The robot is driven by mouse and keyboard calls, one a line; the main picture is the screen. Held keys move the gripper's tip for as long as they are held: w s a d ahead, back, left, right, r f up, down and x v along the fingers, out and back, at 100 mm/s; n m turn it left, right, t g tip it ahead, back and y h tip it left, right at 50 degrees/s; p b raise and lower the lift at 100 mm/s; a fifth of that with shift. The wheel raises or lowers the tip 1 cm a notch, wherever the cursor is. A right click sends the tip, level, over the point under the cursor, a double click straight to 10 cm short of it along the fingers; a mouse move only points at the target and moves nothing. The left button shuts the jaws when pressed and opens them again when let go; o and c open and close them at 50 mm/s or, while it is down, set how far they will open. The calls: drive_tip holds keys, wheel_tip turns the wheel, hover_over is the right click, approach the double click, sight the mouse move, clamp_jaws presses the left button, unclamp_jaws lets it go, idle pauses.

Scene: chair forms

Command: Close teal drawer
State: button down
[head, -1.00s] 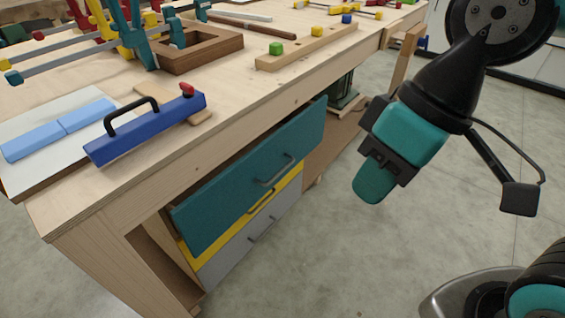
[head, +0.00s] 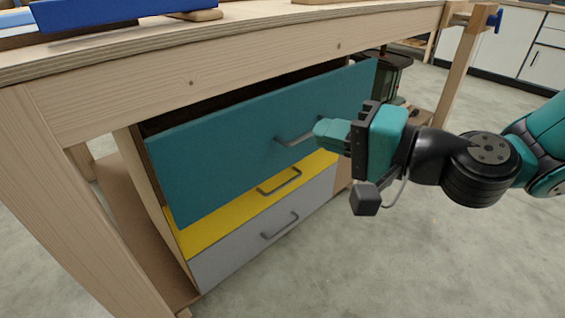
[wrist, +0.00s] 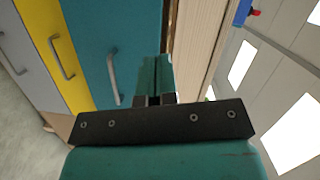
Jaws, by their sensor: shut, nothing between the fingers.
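The teal drawer (head: 235,140) is the top one under the workbench and stands out past the yellow and grey drawers, with a dark gap above its front. Its grey bar handle (head: 296,136) is on the front, right of the middle. My gripper (head: 322,130) is shut and empty, its fingertips at the right end of the handle in the head view; I cannot tell if they touch. In the wrist view, the shut fingers (wrist: 155,75) point at the teal front (wrist: 110,35), with the handle (wrist: 113,80) to their left.
The yellow drawer (head: 235,210) and grey drawer (head: 235,245) below look shut. The wooden workbench (head: 230,65) overhangs the drawers, with a leg (head: 75,200) at left. A blue object (head: 110,12) lies on top. Grey floor (head: 400,260) is clear at right.

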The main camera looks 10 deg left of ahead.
drive_tip(key=w+d+f+m+t+h+b, duration=0.1)
drive_tip(key=w+d+f+m+t+b, duration=0.1)
drive_tip(key=w+f+m+t+b, duration=0.25)
drive_tip(key=p, duration=1.2)
approach(273, 116)
drive_tip(key=shift+m+g, duration=0.25)
drive_tip(key=shift+m, duration=0.2)
drive_tip(key=x, duration=0.6)
drive_tip(key=shift+a+r, duration=0.1)
drive_tip(key=shift+r, duration=0.2)
drive_tip(key=shift+w+a+f, duration=0.15)
drive_tip(key=shift+w+a, duration=0.35)
drive_tip(key=shift+w, duration=0.05)
